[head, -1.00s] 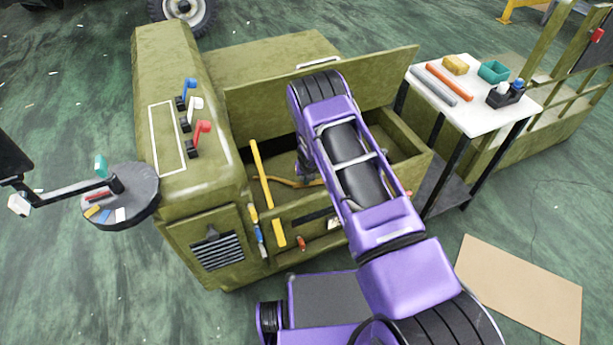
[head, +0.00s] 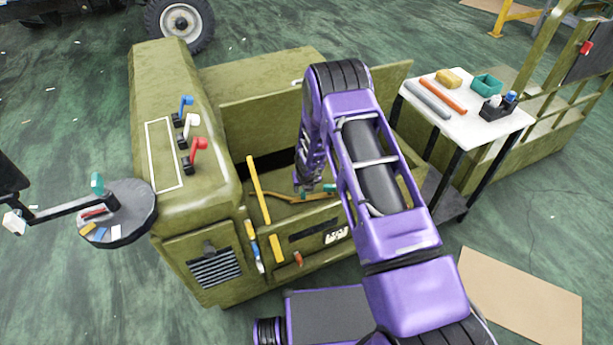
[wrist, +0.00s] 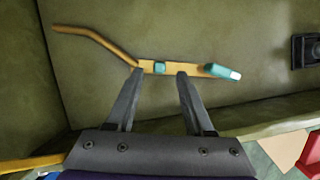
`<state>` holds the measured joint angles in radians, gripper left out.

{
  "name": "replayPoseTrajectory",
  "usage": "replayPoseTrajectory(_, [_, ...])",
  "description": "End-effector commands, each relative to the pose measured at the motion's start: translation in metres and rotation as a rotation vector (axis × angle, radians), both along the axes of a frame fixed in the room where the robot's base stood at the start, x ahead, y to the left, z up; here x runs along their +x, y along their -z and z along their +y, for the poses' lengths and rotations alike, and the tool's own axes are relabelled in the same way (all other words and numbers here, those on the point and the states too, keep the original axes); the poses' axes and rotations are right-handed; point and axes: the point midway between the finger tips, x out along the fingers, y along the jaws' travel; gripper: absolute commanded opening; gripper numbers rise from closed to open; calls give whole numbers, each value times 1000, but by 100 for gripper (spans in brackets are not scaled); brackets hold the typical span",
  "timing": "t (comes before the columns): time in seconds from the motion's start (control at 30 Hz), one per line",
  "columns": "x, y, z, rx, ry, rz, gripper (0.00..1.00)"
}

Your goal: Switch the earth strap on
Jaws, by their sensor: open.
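An ochre strap (wrist: 113,48), which looks like the earth strap, lies across the floor of the green chassis's open bay. It bends at its left part, and has a teal band (wrist: 160,68) at its middle and a teal piece with a pale tip (wrist: 222,72) at its right end. In the head view the strap (head: 318,196) is partly hidden by my arm. My gripper (wrist: 160,77) is open and empty, its fingertips just at the strap on either side of the teal band. It also shows in the head view (head: 303,188). I cannot tell whether the fingertips touch the strap.
Blue (head: 186,101), white (head: 190,121) and red (head: 198,146) levers stand on the left panel. A yellow bar (head: 257,188) leans in the bay's left part. A black fitting (wrist: 304,50) is right of the strap. A white table (head: 465,122) stands right.

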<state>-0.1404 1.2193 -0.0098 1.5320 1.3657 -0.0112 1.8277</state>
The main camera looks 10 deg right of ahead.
Motion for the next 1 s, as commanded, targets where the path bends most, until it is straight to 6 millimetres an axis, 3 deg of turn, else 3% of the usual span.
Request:
replayPoseTrajectory(0.33, [-29,-75,-2,0,-4,-2,52])
replayPoseTrajectory(0.5, [-42,-102,-3,0,-2,0,52])
replayPoseTrajectory(0.7, [-48,-115,-4,-1,-3,1,52])
replayPoseTrajectory(1.0, [-49,-116,-4,-1,-3,1,52])
